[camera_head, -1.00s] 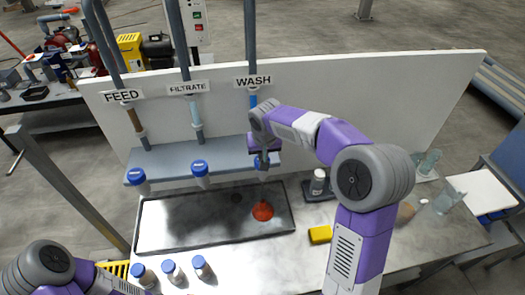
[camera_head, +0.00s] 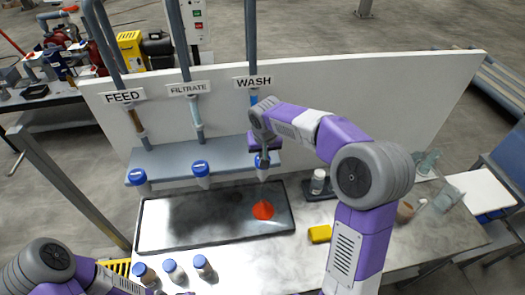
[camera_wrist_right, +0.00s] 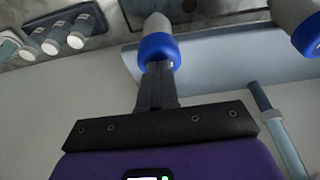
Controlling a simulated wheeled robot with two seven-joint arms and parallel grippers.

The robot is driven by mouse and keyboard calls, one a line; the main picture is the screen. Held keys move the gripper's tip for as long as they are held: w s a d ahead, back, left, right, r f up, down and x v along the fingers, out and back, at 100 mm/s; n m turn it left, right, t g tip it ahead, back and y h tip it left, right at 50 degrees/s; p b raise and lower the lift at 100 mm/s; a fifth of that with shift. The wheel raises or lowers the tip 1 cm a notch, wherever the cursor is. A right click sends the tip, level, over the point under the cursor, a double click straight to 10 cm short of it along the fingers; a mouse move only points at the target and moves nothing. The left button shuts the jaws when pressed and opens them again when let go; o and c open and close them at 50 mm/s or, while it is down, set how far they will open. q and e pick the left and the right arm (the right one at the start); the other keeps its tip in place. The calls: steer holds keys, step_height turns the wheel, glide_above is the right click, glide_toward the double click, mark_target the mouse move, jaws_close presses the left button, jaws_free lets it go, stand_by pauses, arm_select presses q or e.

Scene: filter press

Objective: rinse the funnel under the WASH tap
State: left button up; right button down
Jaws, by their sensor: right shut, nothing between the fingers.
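The orange-red funnel (camera_head: 263,210) is in the right part of the dark shallow tray (camera_head: 160,238), below the WASH tap. The WASH tap has a blue collar (camera_head: 262,160), and its label (camera_head: 253,82) is on the white panel above. My right gripper (camera_head: 262,150) is at this collar. In the right wrist view its fingers (camera_wrist_right: 158,75) are together and empty, with their tips at the blue collar (camera_wrist_right: 158,48); whether they touch it I cannot tell. My left arm shows at the lower left; its fingers are out of view.
The FILTRATE tap (camera_head: 201,170) and FEED tap (camera_head: 138,178) hang to the left. Several blue-capped bottles (camera_head: 172,268) stand before the tray. A yellow block (camera_head: 320,234) and a white bottle (camera_head: 318,182) are to its right. The tray's left half is clear.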

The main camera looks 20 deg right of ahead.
step_height(320, 180, up, 3)
steer(key=shift+f+p, duration=0.1)
steer(key=shift+p, duration=0.45)
arm_select(q)
steer(key=shift+r+b, duration=0.35)
steer(key=shift+r, duration=0.3)
arm_select(e)
steer(key=v, duration=1)
